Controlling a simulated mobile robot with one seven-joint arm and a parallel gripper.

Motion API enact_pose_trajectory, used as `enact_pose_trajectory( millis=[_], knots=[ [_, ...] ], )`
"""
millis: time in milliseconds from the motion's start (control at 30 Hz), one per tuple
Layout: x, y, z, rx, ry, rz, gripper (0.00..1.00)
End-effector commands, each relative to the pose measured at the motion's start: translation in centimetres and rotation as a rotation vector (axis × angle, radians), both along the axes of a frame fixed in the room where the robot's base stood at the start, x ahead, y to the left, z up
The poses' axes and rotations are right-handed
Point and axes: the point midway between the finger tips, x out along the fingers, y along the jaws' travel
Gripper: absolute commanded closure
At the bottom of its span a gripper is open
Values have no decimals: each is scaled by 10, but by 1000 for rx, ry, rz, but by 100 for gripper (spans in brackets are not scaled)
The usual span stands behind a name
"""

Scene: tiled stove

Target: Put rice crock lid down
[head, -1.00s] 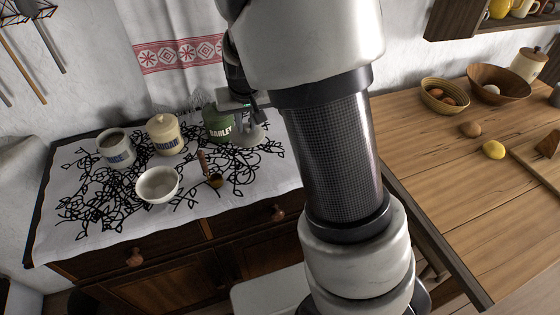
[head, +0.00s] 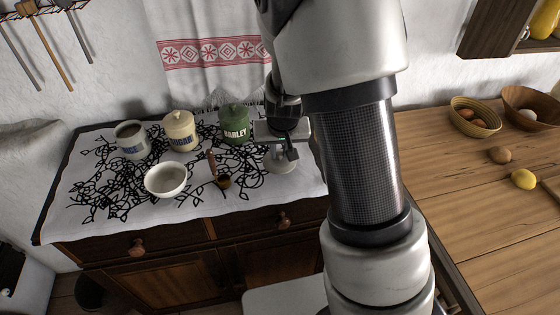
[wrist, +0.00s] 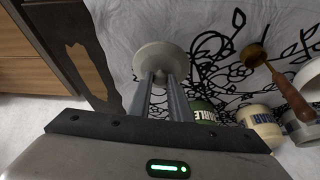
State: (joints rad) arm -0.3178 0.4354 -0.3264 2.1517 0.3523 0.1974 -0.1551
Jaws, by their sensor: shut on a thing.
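My gripper (head: 286,152) is shut on the knob of a pale round lid (head: 283,165), right of the green barley crock (head: 234,124). In the wrist view the lid (wrist: 158,58) is a cream disc beyond the closed fingers (wrist: 160,82), over the white patterned cloth (wrist: 215,65). It is low over the cloth or on it; I cannot tell whether it touches. The open cream crock (head: 131,141) at the left of the row has no lid and looks like the rice crock; its label is hard to read.
The sugar crock (head: 181,132) stands lidded between the open crock and the barley crock. Bare cloth surrounds the lid. A wooden table (head: 490,220) is at the right.

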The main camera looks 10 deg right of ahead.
Motion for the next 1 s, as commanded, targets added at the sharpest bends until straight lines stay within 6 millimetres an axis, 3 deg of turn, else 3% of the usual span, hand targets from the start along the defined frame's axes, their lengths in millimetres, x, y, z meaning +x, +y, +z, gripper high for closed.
enact_pose_trajectory(
  millis=[200, 600, 633, 733, 1000],
  knots=[
    [-1, -1, -32, 0, 3, -2, 100],
    [0, 0, -38, 0, 0, 0, 100],
    [0, 0, -37, 0, 0, 0, 79],
    [0, 0, -36, 0, 0, 0, 64],
    [0, 0, -36, 0, 0, 0, 64]
  ],
)
